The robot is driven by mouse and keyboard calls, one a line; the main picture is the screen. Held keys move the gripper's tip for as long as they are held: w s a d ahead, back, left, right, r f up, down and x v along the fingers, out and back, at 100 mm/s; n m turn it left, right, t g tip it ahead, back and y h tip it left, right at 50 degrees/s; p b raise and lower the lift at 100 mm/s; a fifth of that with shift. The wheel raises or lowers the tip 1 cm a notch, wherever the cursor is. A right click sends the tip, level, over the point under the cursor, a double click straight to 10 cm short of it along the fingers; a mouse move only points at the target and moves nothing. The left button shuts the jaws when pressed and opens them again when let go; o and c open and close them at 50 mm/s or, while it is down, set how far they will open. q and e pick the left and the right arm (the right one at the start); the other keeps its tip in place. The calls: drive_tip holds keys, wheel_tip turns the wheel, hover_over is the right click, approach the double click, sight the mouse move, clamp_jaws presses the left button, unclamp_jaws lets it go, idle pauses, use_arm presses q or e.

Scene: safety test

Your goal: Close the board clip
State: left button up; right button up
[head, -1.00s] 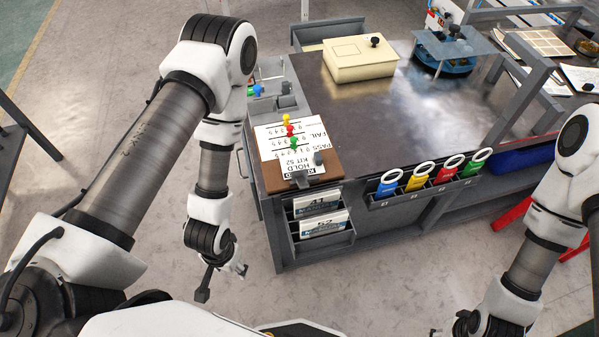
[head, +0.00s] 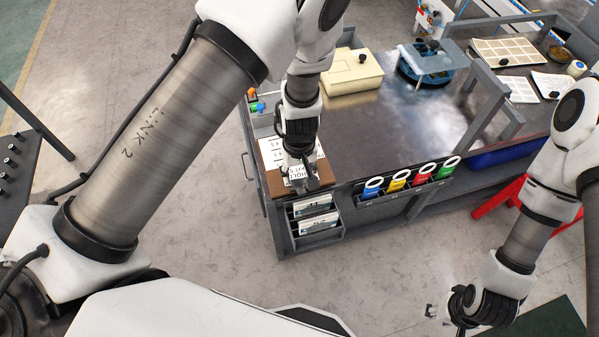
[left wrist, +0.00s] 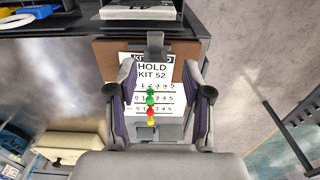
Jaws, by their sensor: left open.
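The brown board (head: 270,184) lies at the near left corner of the workbench, with a white printed sheet (head: 270,150) on it. In the left wrist view the sheet (left wrist: 150,72) reads "HOLD KIT 52". The grey board clip (left wrist: 155,44) sits at the sheet's heading edge; I cannot tell whether it is raised or down. My left gripper (head: 302,168) is over the board and hides part of it. In the left wrist view its open fingers (left wrist: 162,66) straddle the sheet, with the clip just beyond the tips. My right gripper (head: 442,314) hangs away from the bench, at the lower right.
Green, red and yellow pegs (left wrist: 151,105) stand on the sheet between my left fingers. Coloured tags (head: 398,181) hang along the bench's front. A cream box (head: 350,74) and a blue device (head: 425,68) stand farther back. The middle of the bench top is clear.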

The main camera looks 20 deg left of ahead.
sight(300, 189)
use_arm(q)
drive_tip(key=shift+w+d, duration=0.15)
drive_tip(key=shift+d, duration=0.15)
wheel_tip(300, 189, down, 8)
drive_tip(key=shift+w+a+r+p, duration=0.1)
drive_tip(key=shift+a+p, duration=0.05)
drive_tip(key=shift+p, duration=0.15)
clamp_jaws()
